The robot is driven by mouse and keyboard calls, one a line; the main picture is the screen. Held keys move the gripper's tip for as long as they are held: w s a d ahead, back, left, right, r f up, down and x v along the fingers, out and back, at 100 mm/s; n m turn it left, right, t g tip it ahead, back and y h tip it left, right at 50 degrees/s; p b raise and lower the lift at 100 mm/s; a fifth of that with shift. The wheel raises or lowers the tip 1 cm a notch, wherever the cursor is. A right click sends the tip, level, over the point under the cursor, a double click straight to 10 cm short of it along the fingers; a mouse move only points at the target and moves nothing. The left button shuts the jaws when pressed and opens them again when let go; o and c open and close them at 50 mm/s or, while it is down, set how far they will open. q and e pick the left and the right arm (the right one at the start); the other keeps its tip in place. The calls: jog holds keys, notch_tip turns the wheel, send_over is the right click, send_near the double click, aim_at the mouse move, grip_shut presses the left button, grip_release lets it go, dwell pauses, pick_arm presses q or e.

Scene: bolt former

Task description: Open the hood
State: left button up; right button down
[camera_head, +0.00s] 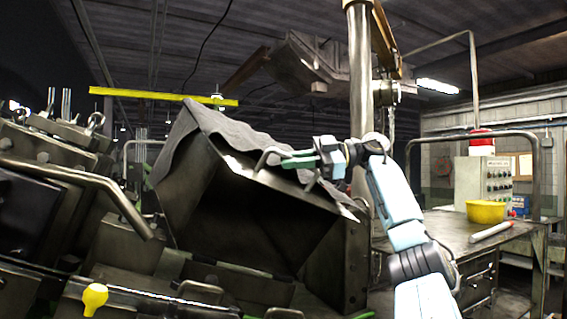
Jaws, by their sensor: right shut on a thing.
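The hood (228,128) is a large dark metal cover in the middle of the head view. It is tilted up, and its dark hollow inside faces me. A bent metal handle (262,163) sits at its front edge. My right gripper (284,160), with green fingers, reaches in from the right and is shut on this handle. The exact contact of the fingers is small and partly hidden by the gripper. My left gripper is not in view.
A bench (480,240) at the right holds a yellow bowl (485,211) and a white rod (491,232). A thick metal post (361,90) rises behind my right arm. Machine parts with a bent bar (105,190) and a yellow knob (94,297) fill the left.

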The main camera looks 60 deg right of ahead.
jog(key=shift+w+f, duration=0.1)
dwell(0.3)
jog(key=c, duration=1.5)
grip_release()
jog(key=shift+d, duration=0.15)
jog(key=shift+o, duration=0.2)
jog(key=shift+s+d, duration=0.25)
jog(key=shift+s, duration=0.2)
jog(key=p+v, duration=0.2)
jog(key=v, duration=1)
jog(key=shift+p, duration=0.3)
jog(key=shift+s+d, duration=0.1)
jog(key=shift+s, duration=0.05)
